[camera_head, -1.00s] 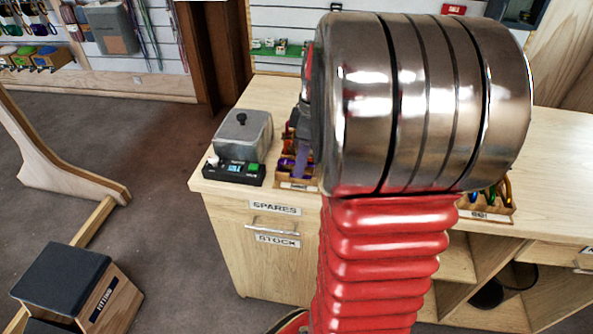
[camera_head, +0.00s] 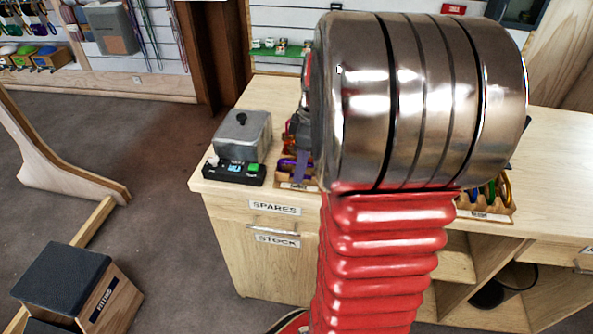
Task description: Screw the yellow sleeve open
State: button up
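The yellow sleeve cannot be made out. Coloured carabiners, one of them gold-yellow (camera_head: 505,188), stand in a wooden tray (camera_head: 487,214) on the counter at right, partly behind my arm. A second wooden tray (camera_head: 297,186) at the counter's left holds red and purple pieces, also partly covered by my arm. My arm's metal joint and red bellows fill the middle of the view. A dark part at the arm's far left side (camera_head: 304,130) hangs over the left tray and seems to belong to my gripper. Its fingers and anything between them are hidden.
A grey box (camera_head: 242,136) with a black knob and a small black device (camera_head: 235,172) with a green button stand at the left end of the wooden counter (camera_head: 213,178). A black-topped wooden step (camera_head: 62,278) stands at lower left. The carpet between is clear.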

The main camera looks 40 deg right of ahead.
jog(key=shift+f, duration=0.7)
jog(key=shift+w+d, duration=0.45)
jog(key=shift+d, duration=0.15)
jog(key=shift+r, duration=0.15)
jog(key=shift+a+r, duration=0.1)
jog(key=shift+r, duration=1.2)
jog(key=shift+s+a, duration=0.15)
jog(key=shift+a, duration=0.1)
jog(key=shift+s+a, duration=0.25)
jog(key=shift+a, duration=0.1)
dwell(0.3)
